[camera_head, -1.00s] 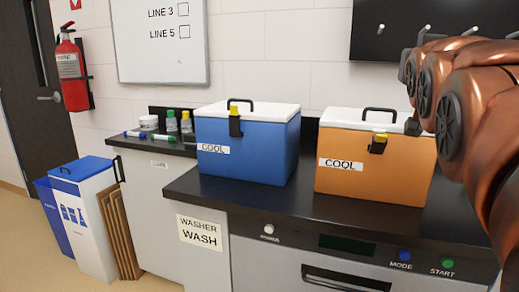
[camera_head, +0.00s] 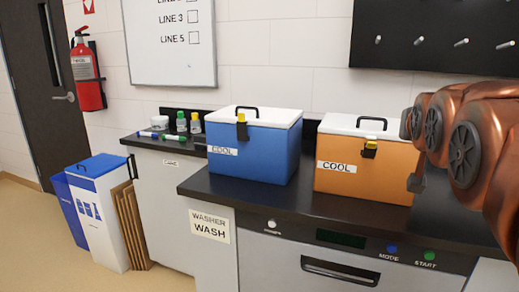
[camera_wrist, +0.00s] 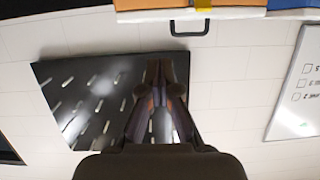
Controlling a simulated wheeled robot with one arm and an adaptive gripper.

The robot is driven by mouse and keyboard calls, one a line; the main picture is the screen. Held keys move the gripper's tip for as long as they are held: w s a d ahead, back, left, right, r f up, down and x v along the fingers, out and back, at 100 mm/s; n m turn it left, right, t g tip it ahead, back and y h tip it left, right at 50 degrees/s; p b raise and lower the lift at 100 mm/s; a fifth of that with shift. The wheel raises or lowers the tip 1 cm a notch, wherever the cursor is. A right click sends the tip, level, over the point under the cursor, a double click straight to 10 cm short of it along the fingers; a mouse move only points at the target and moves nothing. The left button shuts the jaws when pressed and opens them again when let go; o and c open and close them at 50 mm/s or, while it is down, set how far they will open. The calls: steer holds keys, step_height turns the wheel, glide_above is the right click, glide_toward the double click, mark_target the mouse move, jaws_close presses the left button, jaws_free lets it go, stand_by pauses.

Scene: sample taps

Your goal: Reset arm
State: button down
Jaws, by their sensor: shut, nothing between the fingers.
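My gripper (camera_wrist: 160,75) shows in the wrist view with its fingers together and nothing between them. In that view it points toward the black peg board on the white wall. In the head view, my copper-coloured arm is at the right edge, in front of the counter's right end. The gripper's fingers cannot be made out there. The orange cooler (camera_head: 352,182) with a white lid stands just left of my arm, and its edge also shows at the top of the wrist view (camera_wrist: 150,14).
A blue cooler (camera_head: 250,155) stands left of the orange one on the black counter (camera_head: 210,186), above a washer (camera_head: 300,262). A black peg board (camera_head: 420,35) and a whiteboard (camera_head: 160,50) hang on the wall. Bins (camera_head: 98,210) stand at left.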

steer(key=s+a+f+n+g+y+p, duration=0.2)
steer(key=s+a+f+g+y+p, duration=0.35)
steer(key=s+f+p, duration=0.7)
steer(key=s+a+f+n+g+p, duration=0.1)
steer(key=s+a+f+g+p, duration=0.1)
steer(key=s+g, duration=0.3)
steer(key=s+a+f+n+g+p, duration=0.1)
steer(key=s+a+f+g+p, duration=0.1)
steer(key=s, duration=1.1)
steer(key=a+g+p, duration=0.1)
steer(key=g+p, duration=0.1)
steer(key=g, duration=0.1)
steer(key=shift+s+a+p, duration=0.2)
steer(key=shift+a+p, duration=0.1)
steer(key=shift+p, duration=0.1)
steer(key=shift+a+h, duration=0.15)
steer(key=shift+h, duration=0.1)
